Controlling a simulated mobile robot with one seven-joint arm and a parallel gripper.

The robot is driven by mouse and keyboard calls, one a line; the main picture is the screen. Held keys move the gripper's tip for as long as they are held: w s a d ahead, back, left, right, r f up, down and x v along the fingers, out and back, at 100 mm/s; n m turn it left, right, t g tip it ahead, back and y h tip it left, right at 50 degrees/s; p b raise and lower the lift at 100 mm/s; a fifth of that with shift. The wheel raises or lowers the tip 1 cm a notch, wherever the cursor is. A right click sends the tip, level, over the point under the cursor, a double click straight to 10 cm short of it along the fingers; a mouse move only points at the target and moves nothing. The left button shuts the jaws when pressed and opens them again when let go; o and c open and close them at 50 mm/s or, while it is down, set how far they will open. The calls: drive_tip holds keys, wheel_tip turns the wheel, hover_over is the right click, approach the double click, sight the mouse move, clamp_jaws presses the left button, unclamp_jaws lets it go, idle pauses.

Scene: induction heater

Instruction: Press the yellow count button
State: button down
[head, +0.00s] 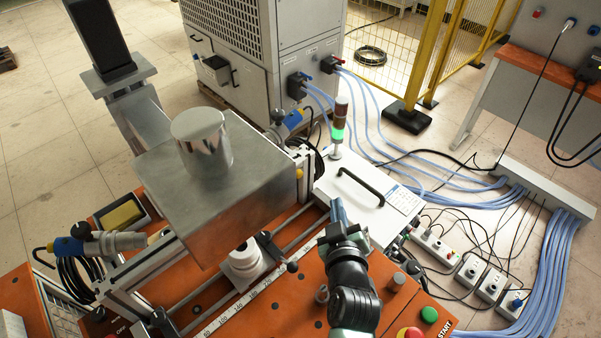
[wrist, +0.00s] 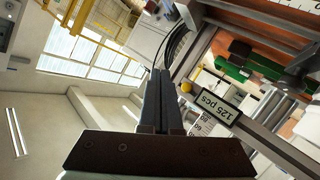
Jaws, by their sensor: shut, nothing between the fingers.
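A small round yellow button (head: 299,173) shows at the end of the metal frame, left of the white box, in the head view. In the wrist view the yellow button (wrist: 186,87) is just right of my fingertips, beside a display (wrist: 216,108) that reads "125 pcs". My gripper (head: 337,208) is shut and empty, over the near left part of the white box in the head view. It is to the right of and nearer than the button, with a visible gap in the picture. The fingers (wrist: 160,78) lie together in the wrist view. I cannot tell their exact distance from the button.
The white box (head: 375,214) has a black handle and a lit green signal lamp (head: 338,135) behind it. A big metal block (head: 215,185) stands left of my gripper. Green (head: 429,314) and red (head: 408,333) buttons are on the orange table's front right.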

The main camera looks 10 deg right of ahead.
sight(299, 174)
drive_tip(key=w+a+p, duration=0.1)
drive_tip(key=w+a, duration=0.3)
drive_tip(key=w, duration=0.2)
drive_tip(key=shift+w, duration=0.2)
drive_tip(key=shift+a, duration=0.15)
idle(1.8)
drive_tip(key=shift+w+a, duration=0.2)
drive_tip(key=shift+w, duration=0.15)
drive_tip(key=shift+w+a+r+b, duration=0.15)
drive_tip(key=shift+w+a+b, duration=0.15)
drive_tip(key=shift+w+b, duration=0.15)
idle(0.9)
drive_tip(key=shift+s, duration=0.15)
drive_tip(key=shift+s+d+p, duration=0.45)
drive_tip(key=shift+s, duration=0.2)
